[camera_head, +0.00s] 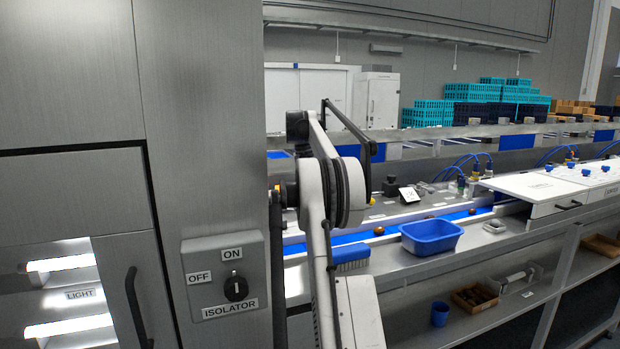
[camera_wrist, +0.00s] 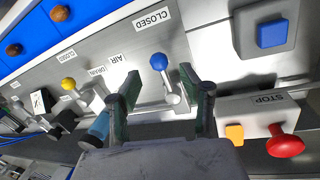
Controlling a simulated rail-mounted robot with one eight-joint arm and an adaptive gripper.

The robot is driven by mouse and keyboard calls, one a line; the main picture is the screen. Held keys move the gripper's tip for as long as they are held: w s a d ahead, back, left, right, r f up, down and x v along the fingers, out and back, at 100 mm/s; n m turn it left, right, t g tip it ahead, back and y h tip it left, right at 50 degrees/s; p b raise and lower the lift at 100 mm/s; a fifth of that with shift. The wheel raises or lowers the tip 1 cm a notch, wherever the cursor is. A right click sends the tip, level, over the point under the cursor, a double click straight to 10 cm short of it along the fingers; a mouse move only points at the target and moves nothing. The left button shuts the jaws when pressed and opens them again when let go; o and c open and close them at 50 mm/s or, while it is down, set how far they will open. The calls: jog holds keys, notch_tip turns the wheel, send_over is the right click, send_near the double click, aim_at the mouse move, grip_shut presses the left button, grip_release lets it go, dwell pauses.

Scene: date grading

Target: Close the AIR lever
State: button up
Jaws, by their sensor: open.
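In the wrist view, the AIR lever (camera_wrist: 158,62) has a blue ball knob on a pale metal stem, mounted on a grey panel. The AIR label (camera_wrist: 117,58) is to its left and a CLOSED label (camera_wrist: 152,19) is above it, both upside down in the picture. My gripper (camera_wrist: 160,73) is open, with one dark green finger on each side of the lever. The knob shows between the fingertips, and I see a gap on both sides. How far the fingers reach in depth is unclear. In the head view I cannot make out the lever or the fingers.
In the wrist view, a yellow-knobbed lever (camera_wrist: 68,84) by a DRAIN label is left. A STOP box with a red button (camera_wrist: 286,141) is close on the right, below a blue square button (camera_wrist: 272,33). A blue tub (camera_head: 431,235) stands on the bench in the head view.

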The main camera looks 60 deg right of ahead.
notch_tip(320, 180, up, 7)
jog(key=w, duration=0.1)
jog(key=shift+a, duration=0.45)
